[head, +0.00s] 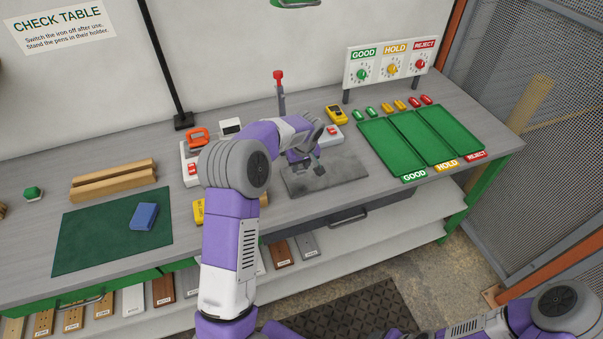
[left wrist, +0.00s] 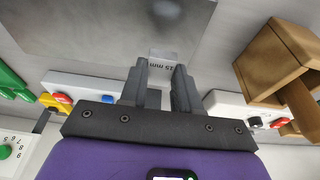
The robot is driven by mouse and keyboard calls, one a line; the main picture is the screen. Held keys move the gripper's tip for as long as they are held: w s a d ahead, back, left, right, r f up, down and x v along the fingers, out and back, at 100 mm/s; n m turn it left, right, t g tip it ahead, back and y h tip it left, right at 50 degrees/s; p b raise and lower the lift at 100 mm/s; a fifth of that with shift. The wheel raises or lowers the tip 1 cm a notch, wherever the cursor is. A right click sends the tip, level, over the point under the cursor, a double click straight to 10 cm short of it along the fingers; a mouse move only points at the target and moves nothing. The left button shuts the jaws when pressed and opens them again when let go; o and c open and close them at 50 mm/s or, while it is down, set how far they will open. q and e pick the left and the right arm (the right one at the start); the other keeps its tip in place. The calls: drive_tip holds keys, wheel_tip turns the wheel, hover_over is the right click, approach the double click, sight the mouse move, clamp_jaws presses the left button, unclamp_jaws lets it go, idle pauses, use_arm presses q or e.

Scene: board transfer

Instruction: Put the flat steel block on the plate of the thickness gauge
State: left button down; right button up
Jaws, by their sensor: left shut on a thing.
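My left gripper (head: 306,165) is over the grey slab (head: 345,184), fingers pointing down. In the left wrist view the gripper (left wrist: 163,75) is shut on the flat steel block (left wrist: 163,57), a small light grey piece marked "15 mm". The slab's mottled surface (left wrist: 120,25) lies beyond the block there; I cannot tell whether they touch. A post with a red top (head: 280,88) stands behind my arm, perhaps part of the thickness gauge. My arm hides its lower part, and I cannot make out the gauge's plate. My right gripper is out of view.
Green trays (head: 393,147) marked GOOD, HOLD and REJECT stand right of the slab. A yellow meter (head: 336,114) lies behind it. A green mat (head: 95,240) with a blue block (head: 144,216) and wooden bars (head: 115,185) are at left. In the left wrist view a wooden holder (left wrist: 272,62) is close at right.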

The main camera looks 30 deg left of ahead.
sight(301, 170)
use_arm(q)
wheel_tip(301, 170, down, 4)
drive_tip(key=shift+f, duration=0.1)
drive_tip(key=shift+b, duration=0.3)
drive_tip(key=c, duration=0.8)
unclamp_jaws()
